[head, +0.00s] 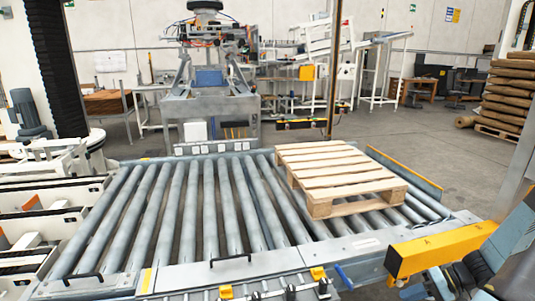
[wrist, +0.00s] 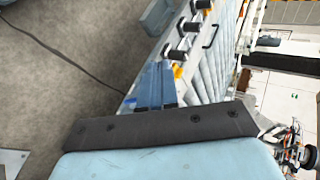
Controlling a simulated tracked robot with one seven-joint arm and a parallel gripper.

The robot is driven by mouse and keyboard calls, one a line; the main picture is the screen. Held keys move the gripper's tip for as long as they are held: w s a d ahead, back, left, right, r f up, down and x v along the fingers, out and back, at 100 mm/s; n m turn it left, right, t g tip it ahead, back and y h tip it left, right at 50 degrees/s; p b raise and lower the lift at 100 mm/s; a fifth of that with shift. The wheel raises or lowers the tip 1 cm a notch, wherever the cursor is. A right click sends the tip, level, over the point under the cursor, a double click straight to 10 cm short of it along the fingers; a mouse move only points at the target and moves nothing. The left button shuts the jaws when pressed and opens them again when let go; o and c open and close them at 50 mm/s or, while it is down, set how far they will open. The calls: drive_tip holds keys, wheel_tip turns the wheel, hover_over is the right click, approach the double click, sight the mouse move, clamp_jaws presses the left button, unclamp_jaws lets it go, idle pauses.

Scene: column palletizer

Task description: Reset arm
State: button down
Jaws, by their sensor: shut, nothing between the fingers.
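My gripper (wrist: 158,90) shows in the wrist view, past the dark bar and pale blue housing at the bottom of the picture. It is shut with nothing held, and it is apart from the pallet. In the head view, blue-grey parts of my arm (head: 508,243) show at the lower right edge. My gripper's fingers cannot be made out there.
A roller conveyor (head: 232,267) spans the middle, with a wooden pallet (head: 335,172) on its right part. Its rollers also show in the wrist view (wrist: 222,62). A yellow box-shaped bar (head: 435,250) lies close to my arm. Grey floor (wrist: 60,65) is open beside the conveyor.

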drive_tip(key=w+a+r+n+g+h, duration=0.1)
drive_tip(key=a+r+h, duration=0.35)
drive_tip(key=r, duration=0.65)
drive_tip(key=a+r+n+g+h, duration=0.1)
drive_tip(key=a+r+h, duration=0.3)
drive_tip(key=r, duration=0.8)
drive_tip(key=s+a+r+t+h, duration=0.1)
drive_tip(key=s+a+r, duration=0.3)
drive_tip(key=r, duration=0.4)
drive_tip(key=s+a+r+t+h, duration=0.1)
drive_tip(key=s+a+r+t, duration=0.3)
drive_tip(key=s+r, duration=0.3)
drive_tip(key=shift+s+a+r+t, duration=0.3)
drive_tip(key=shift+a+r, duration=0.5)
drive_tip(key=shift+r, duration=0.1)
